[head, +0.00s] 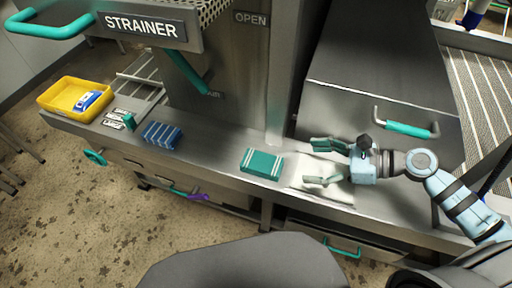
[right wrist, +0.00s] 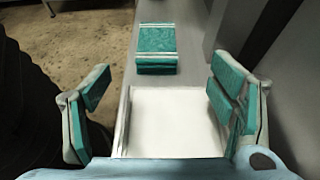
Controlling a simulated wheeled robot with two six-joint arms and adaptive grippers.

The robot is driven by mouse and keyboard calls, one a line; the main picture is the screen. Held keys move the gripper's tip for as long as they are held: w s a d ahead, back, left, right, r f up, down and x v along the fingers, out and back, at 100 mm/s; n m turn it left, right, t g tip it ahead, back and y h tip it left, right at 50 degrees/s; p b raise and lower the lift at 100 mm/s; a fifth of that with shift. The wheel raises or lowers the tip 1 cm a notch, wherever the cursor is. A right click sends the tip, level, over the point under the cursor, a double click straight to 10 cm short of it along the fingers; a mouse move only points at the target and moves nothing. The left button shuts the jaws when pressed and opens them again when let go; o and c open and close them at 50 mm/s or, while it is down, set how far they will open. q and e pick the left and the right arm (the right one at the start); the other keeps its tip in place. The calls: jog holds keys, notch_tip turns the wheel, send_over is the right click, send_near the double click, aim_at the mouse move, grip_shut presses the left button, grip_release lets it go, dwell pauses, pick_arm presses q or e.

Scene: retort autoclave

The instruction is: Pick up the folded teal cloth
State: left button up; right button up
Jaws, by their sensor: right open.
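The folded teal cloth (head: 262,164) with white stripes lies on the steel counter in the head view. It also shows ahead in the right wrist view (right wrist: 156,48). My right gripper (head: 314,162) is open and empty, to the right of the cloth, with its fingers pointing left toward it. In the right wrist view the gripper's teal-padded fingers (right wrist: 162,98) are spread wide, and the cloth lies beyond their tips, apart from them. My left gripper is not in view.
A white sheet or mat (head: 328,177) lies under my right gripper. A folded blue striped cloth (head: 162,135), small labelled pieces (head: 117,119) and a yellow tray (head: 48,98) stand farther left on the counter (head: 213,149). The strainer (head: 150,27) overhangs at upper left.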

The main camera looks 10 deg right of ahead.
send_near(263, 162)
jog(key=a, duration=0.1)
jog(key=w+a, duration=0.1)
jog(key=shift+a+f, duration=0.2)
jog(key=shift+a, duration=0.05)
jog(key=x, duration=0.6)
jog(key=shift+w+f, duration=0.4)
jog(key=shift+f, duration=0.05)
jog(key=shift+a, duration=0.15)
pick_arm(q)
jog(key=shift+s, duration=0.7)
pick_arm(e)
jog(key=c, duration=1.2)
jog(key=shift+o, duration=0.2)
